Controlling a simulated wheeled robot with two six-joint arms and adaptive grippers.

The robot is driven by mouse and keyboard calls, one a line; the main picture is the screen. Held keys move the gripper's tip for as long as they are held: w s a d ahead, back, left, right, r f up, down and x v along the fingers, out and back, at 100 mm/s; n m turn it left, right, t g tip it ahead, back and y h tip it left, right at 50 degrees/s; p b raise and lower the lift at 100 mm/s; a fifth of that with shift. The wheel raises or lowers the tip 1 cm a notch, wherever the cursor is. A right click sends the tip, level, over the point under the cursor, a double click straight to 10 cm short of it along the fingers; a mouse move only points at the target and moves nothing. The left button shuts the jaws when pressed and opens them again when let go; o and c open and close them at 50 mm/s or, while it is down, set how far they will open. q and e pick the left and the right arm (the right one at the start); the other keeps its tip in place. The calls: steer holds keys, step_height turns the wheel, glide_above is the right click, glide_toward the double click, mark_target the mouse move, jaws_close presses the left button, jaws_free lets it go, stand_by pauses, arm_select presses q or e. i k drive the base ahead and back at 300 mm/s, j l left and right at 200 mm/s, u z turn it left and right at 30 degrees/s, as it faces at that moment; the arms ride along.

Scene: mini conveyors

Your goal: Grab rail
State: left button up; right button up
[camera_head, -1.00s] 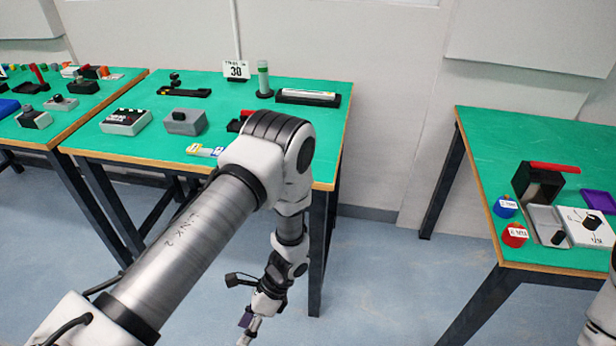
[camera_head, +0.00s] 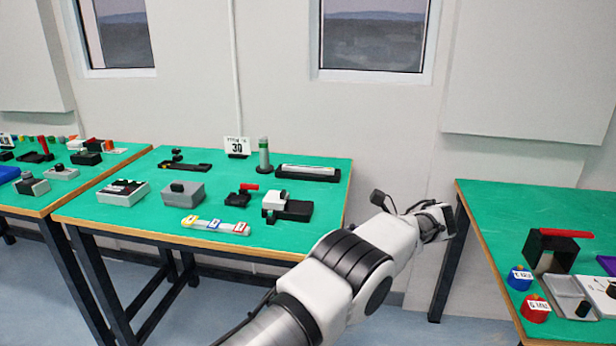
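A long pale rail-like bar (camera_head: 308,169) lies in a black holder at the back right of the middle green table; I cannot be sure it is the task's rail. A pale strip with blue, yellow and red marks (camera_head: 215,226) lies near that table's front edge. My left arm reaches up from the bottom, and its gripper end (camera_head: 447,220) is over the gap between the middle and right tables, apart from both bars. Its fingers are not clear, and no held thing can be made out. My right gripper is out of view.
The middle table (camera_head: 130,222) also bears a sign marked 30 (camera_head: 237,146), a green-topped cylinder (camera_head: 264,155), grey boxes and small black devices. The right table (camera_head: 490,220) holds a red-handled black box (camera_head: 555,250), and blue and red cylinders. Another table stands at left.

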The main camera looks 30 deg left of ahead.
mark_target(290, 168)
steer(key=i+j, duration=0.25)
steer(key=i, duration=0.2)
steer(key=i+j, duration=0.2)
steer(key=i, duration=0.3)
steer(key=i+j, duration=0.25)
steer(key=i, duration=0.2)
